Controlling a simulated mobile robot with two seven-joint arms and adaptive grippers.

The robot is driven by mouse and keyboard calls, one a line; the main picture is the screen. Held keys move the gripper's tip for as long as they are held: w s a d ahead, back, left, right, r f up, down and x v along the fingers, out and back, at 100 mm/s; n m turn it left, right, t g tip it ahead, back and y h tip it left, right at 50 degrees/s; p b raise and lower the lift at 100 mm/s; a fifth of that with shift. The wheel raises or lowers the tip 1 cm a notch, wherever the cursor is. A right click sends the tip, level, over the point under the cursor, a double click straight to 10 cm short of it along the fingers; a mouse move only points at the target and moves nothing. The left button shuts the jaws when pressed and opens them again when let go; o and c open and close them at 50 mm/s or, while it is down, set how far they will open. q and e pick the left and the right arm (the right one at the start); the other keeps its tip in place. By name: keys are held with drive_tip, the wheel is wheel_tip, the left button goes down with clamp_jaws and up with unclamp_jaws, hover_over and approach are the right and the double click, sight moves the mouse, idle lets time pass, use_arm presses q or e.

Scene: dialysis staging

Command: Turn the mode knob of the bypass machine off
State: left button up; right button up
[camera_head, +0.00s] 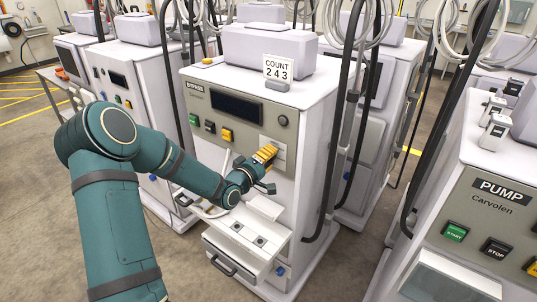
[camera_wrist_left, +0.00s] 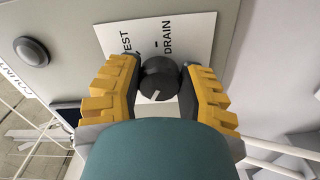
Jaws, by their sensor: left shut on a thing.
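The bypass machine (camera_head: 210,88) stands in the middle of the head view, with "BYPASS" and "Carvolen" on its grey front panel. My left gripper (camera_head: 266,154) is at the panel's lower right and hides the knob there. In the left wrist view the dark round mode knob (camera_wrist_left: 158,80) sits between the yellow fingers of my left gripper (camera_wrist_left: 161,70), which are shut on its sides. A white line on the knob points toward the picture's bottom. The white label plate (camera_wrist_left: 120,36) behind it reads "DRAIN" and partly "EST". My right gripper is not in view.
A round grey button (camera_head: 283,120) is above the gripper on the panel. Green, black and yellow buttons (camera_head: 227,134) are left of it. A "COUNT 243" card (camera_head: 278,68) stands on top. The pump machine (camera_head: 500,187) is at the right; dark hoses hang between machines.

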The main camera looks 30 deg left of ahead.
use_arm(q)
drive_tip(key=shift+r+n+p, duration=0.2)
drive_tip(key=shift+n+p, duration=0.2)
drive_tip(key=shift+n, duration=0.5)
drive_tip(key=shift+n+p, duration=1)
drive_tip(key=shift+n, duration=1)
drive_tip(key=o, duration=1.2)
drive_tip(key=shift+w, duration=0.1)
drive_tip(key=shift+f, duration=0.1)
drive_tip(key=s, duration=1.2)
drive_tip(key=shift+a, duration=0.45)
